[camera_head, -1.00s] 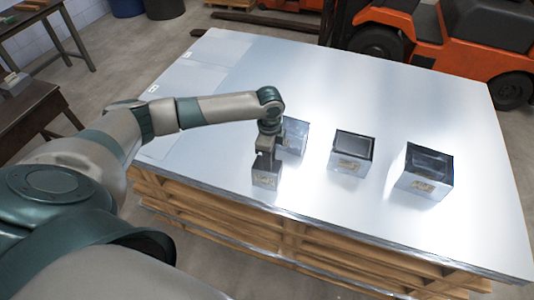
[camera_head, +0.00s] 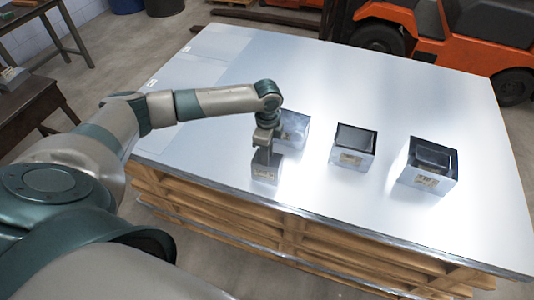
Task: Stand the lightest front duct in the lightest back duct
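A small metal front duct (camera_head: 265,174) with a tan label stands on the sheet-metal tabletop near its front edge. My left gripper (camera_head: 262,156) points down at its top; the fingers are too small and overlapped to show whether they are open or shut on it. A back duct (camera_head: 294,130) stands just behind, partly hidden by my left gripper. A middle duct (camera_head: 352,158) and a larger right duct (camera_head: 427,179) stand farther right, both labelled and open-topped. The right duct seems to have a smaller duct inside it; the middle one's inside is unclear. My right gripper is not in view.
The shiny tabletop (camera_head: 300,75) rests on stacked wooden pallets (camera_head: 290,235). It is clear behind the ducts and at the far right. An orange forklift (camera_head: 480,55) stands beyond the back edge, and a dark workbench (camera_head: 30,115) stands at the left.

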